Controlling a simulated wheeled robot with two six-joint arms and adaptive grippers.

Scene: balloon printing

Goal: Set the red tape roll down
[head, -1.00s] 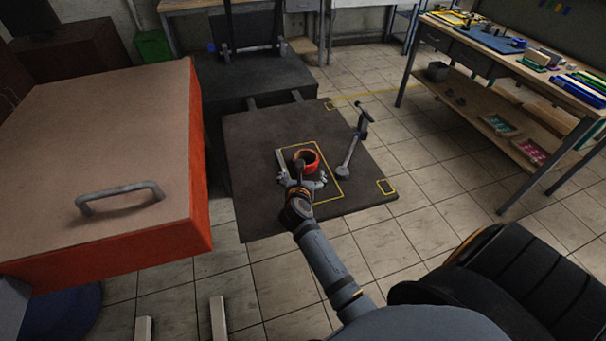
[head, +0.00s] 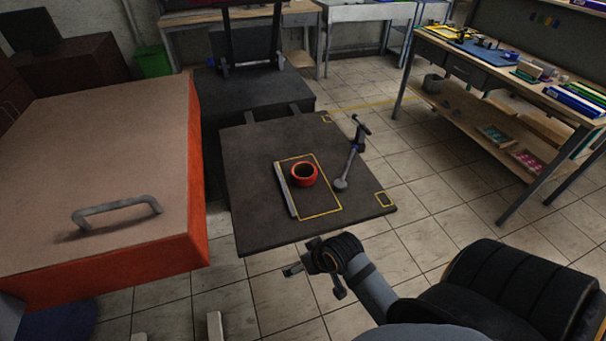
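The red tape roll (head: 304,174) lies flat on the dark platform (head: 255,215), inside the yellow-outlined rectangle. It sits right of a grey metal strip (head: 286,190), close to it. My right gripper (head: 315,277) is in front of the platform's near edge, apart from the roll. Its fingers are spread and nothing is between them. My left gripper is out of view.
A metal lever or clamp (head: 352,155) stands on the platform right of the roll. A large orange box with a handle (head: 117,207) fills the left side. A workbench with tools (head: 500,60) stands at the right. Tiled floor between is clear.

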